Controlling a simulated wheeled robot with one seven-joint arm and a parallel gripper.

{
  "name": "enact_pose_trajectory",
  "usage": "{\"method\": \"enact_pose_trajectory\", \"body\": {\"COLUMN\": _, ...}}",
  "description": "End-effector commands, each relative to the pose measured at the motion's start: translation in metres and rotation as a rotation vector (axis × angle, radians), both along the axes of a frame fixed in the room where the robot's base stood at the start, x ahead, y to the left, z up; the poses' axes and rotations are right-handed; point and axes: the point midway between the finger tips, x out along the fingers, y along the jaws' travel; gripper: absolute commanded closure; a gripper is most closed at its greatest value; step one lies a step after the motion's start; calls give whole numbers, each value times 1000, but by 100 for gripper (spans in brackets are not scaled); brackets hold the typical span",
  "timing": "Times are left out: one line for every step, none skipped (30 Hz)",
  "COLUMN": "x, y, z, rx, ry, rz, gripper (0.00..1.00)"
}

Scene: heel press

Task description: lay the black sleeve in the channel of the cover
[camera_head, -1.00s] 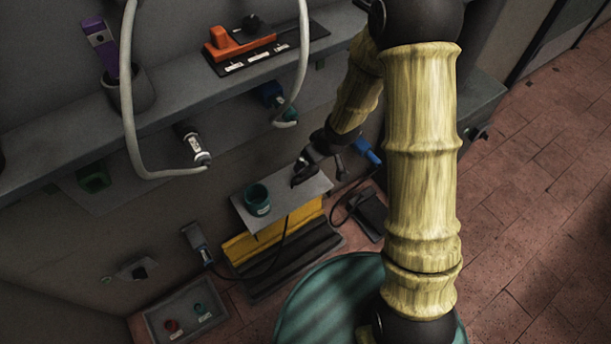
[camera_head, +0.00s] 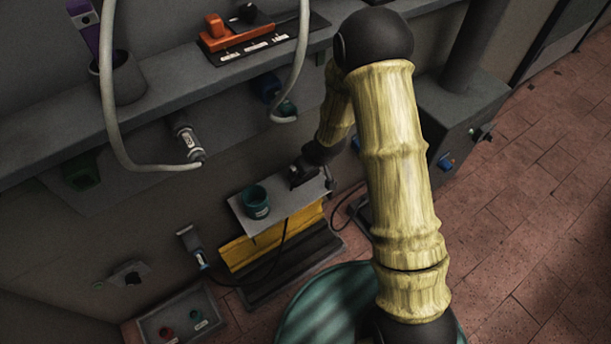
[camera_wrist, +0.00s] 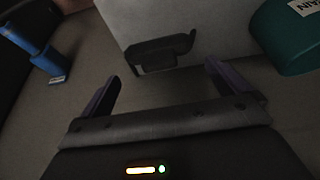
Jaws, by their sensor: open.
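A black piece with a pale label, seemingly the black sleeve (camera_wrist: 160,52), lies at the edge of a grey plate (camera_wrist: 190,18) in the wrist view. My gripper (camera_wrist: 161,76) is open, its two purple fingers apart, with the black piece just beyond the fingertips and not between them. In the head view my gripper (camera_head: 305,173) is low over the right end of the plate (camera_head: 236,207), and the dark piece there merges with it. I cannot make out for certain which part is the cover or its channel.
A teal cup (camera_head: 256,203) stands on the plate, left of my gripper. Below are a yellow block (camera_head: 238,254) and a dark ridged base (camera_head: 290,268). A shelf with hanging pale hoses (camera_head: 108,90) is behind. A grey tray (camera_head: 150,328) lies on the floor.

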Motion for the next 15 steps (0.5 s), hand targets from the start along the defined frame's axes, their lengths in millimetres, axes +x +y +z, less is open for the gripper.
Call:
{"method": "enact_pose_trajectory", "body": {"x": 2, "y": 1, "z": -10, "rx": -1, "ry": 2, "rz": 1, "gripper": 0}}
{"method": "enact_pose_trajectory", "body": {"x": 3, "y": 2, "z": -15, "rx": 0, "ry": 1, "rz": 2, "gripper": 0}}
{"method": "enact_pose_trajectory", "body": {"x": 6, "y": 4, "z": -21, "rx": -1, "ry": 1, "rz": 3, "gripper": 0}}
{"method": "enact_pose_trajectory", "body": {"x": 7, "y": 5, "z": -26, "rx": -1, "ry": 1, "rz": 3, "gripper": 0}}
{"method": "enact_pose_trajectory", "body": {"x": 9, "y": 6, "z": -30, "rx": -1, "ry": 1, "rz": 3, "gripper": 0}}
{"method": "enact_pose_trajectory", "body": {"x": 11, "y": 7, "z": -34, "rx": -1, "ry": 1, "rz": 3, "gripper": 0}}
{"method": "enact_pose_trajectory", "body": {"x": 12, "y": 8, "z": -37, "rx": -1, "ry": 1, "rz": 3, "gripper": 0}}
{"method": "enact_pose_trajectory", "body": {"x": 13, "y": 8, "z": -40, "rx": 0, "ry": 1, "rz": 2, "gripper": 0}}
{"method": "enact_pose_trajectory", "body": {"x": 14, "y": 9, "z": -42, "rx": -1, "ry": 1, "rz": 1, "gripper": 0}}
{"method": "enact_pose_trajectory", "body": {"x": 14, "y": 9, "z": -43, "rx": -1, "ry": 1, "rz": 1, "gripper": 0}}
{"method": "enact_pose_trajectory", "body": {"x": 15, "y": 9, "z": -44, "rx": -1, "ry": 1, "rz": 1, "gripper": 0}}
{"method": "enact_pose_trajectory", "body": {"x": 15, "y": 9, "z": -43, "rx": 0, "ry": 0, "rz": 0, "gripper": 0}}
{"method": "enact_pose_trajectory", "body": {"x": 15, "y": 9, "z": -43, "rx": 0, "ry": 0, "rz": 0, "gripper": 0}}
{"method": "enact_pose_trajectory", "body": {"x": 15, "y": 9, "z": -43, "rx": 0, "ry": 0, "rz": 0, "gripper": 0}}
{"method": "enact_pose_trajectory", "body": {"x": 15, "y": 9, "z": -42, "rx": 0, "ry": 0, "rz": 0, "gripper": 0}}
